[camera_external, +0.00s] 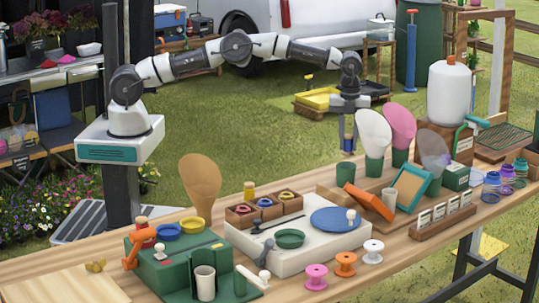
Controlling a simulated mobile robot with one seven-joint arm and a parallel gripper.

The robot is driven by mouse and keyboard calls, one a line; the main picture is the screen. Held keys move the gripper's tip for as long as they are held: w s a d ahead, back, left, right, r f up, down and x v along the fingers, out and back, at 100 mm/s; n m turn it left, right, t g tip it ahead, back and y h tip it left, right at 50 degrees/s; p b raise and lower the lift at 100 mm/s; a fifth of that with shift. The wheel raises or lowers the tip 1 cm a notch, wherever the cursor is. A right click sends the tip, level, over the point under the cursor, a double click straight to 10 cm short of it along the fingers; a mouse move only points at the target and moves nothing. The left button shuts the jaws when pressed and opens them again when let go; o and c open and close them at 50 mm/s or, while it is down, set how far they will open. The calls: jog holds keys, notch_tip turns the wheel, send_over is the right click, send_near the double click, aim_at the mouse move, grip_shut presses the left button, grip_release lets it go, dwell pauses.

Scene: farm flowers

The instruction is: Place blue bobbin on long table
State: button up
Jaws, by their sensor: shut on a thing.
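My gripper (349,136) hangs pointing down above the far side of the long table (400,264), near the green cup and the flower-like cones. It is shut on a small blue thing, which looks like the blue bobbin (349,144); the fingers hide much of it. A pink bobbin (316,276), an orange bobbin (345,264) and a white bobbin (372,251) stand in a row at the table's near edge.
Bare wood shows along the near edge right of the bobbins.

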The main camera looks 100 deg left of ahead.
notch_tip(320, 180, down, 7)
jog(key=shift+r, duration=0.1)
dwell(0.3)
jog(key=shift+f+b, duration=0.25)
jog(key=shift+b, duration=0.05)
jog(key=o, duration=1)
